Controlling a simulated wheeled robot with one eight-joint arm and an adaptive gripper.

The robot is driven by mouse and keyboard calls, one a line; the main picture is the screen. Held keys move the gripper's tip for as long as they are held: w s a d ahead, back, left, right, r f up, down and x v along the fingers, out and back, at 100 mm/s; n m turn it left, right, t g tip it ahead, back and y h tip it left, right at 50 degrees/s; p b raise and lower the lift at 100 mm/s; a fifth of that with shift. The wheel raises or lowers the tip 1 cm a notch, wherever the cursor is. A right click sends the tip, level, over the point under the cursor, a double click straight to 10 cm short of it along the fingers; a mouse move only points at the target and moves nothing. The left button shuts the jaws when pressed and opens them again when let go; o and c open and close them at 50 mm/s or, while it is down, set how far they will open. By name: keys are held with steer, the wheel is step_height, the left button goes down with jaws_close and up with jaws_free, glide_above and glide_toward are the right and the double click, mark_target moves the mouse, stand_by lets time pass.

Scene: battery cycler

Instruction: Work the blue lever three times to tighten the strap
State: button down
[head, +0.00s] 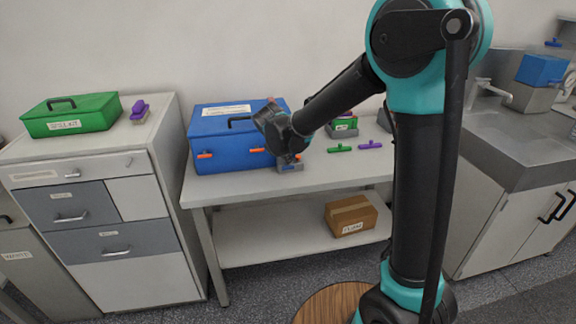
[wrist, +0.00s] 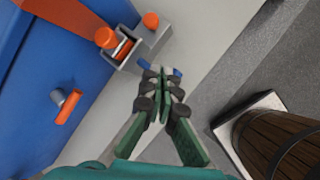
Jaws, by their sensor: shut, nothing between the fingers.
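A grey ratchet block (wrist: 148,47) with orange parts stands at the front of the blue case in the wrist view. An orange strap (wrist: 65,14) runs over the case to it. The blue lever (wrist: 176,72) shows just beyond my fingertips, partly hidden by them. My gripper (wrist: 163,78) is shut and empty, its tips close to the lever; I cannot tell whether they touch it. In the head view, the grey block (head: 290,168) sits on the bench below my wrist, which hides much of it.
The blue case (head: 215,135) has orange latches and stands on the bench (head: 235,187). Green (head: 340,149) and purple (head: 370,145) handled pieces lie to the right. A cardboard box (head: 350,215) is on the lower shelf. A wooden barrel-like object (wrist: 275,140) is at right in the wrist view.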

steer(key=shift+s+f, duration=0.25)
steer(key=shift+f, duration=0.65)
stand_by(0.8)
steer(key=shift+r, duration=0.15)
steer(key=shift+w+r, duration=0.25)
steer(key=shift+r, duration=0.55)
steer(key=shift+w+r, duration=0.2)
steer(key=shift+r, duration=0.6)
steer(key=shift+w+a+r, duration=0.1)
steer(key=shift+w+r, duration=0.1)
steer(key=shift+r, duration=0.6)
steer(key=shift+w+a+r, duration=0.1)
steer(key=shift+w+r, duration=0.1)
steer(key=shift+r, duration=0.6)
steer(key=shift+w+a+r, duration=0.1)
steer(key=shift+w+r, duration=0.1)
steer(key=shift+r, duration=0.6)
steer(key=shift+d, duration=0.1)
